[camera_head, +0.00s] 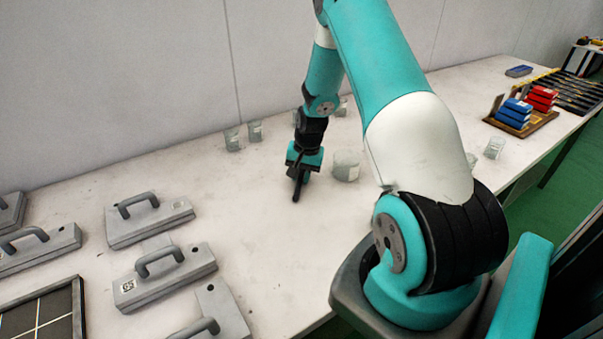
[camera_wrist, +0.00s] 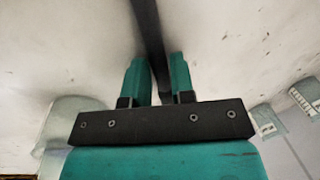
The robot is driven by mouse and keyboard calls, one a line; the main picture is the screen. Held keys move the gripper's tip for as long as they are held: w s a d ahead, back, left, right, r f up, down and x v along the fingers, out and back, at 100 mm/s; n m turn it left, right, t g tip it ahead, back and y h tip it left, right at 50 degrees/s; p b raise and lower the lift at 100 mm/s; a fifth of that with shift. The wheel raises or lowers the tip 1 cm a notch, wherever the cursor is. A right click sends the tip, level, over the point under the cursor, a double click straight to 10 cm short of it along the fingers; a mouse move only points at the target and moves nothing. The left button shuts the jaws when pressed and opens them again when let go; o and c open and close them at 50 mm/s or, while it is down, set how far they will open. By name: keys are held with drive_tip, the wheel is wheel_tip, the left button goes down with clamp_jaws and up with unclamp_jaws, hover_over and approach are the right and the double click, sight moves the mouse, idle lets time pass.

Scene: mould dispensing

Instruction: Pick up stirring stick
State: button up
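My gripper (camera_head: 300,172) is low over the white table, pointing down. In the wrist view, its two teal fingers (camera_wrist: 158,75) are close together on either side of a long dark stick, the stirring stick (camera_wrist: 149,28). The stick runs from the top edge down between the fingers, with little or no gap beside it. In the head view, a short dark length of the stick (camera_head: 297,188) shows below the gripper. Its other end is hidden, and I cannot tell whether it touches the table.
A glass beaker (camera_head: 346,166) stands close to the right of my gripper. Two small beakers (camera_head: 232,139) (camera_head: 255,131) stand behind it to the left. Grey handled moulds (camera_head: 165,275) lie at the left. A tray with blue and red boxes (camera_head: 514,115) is at the right. The table front of the gripper is clear.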

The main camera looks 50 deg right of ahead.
clamp_jaws()
drive_tip(key=shift+r, duration=0.1)
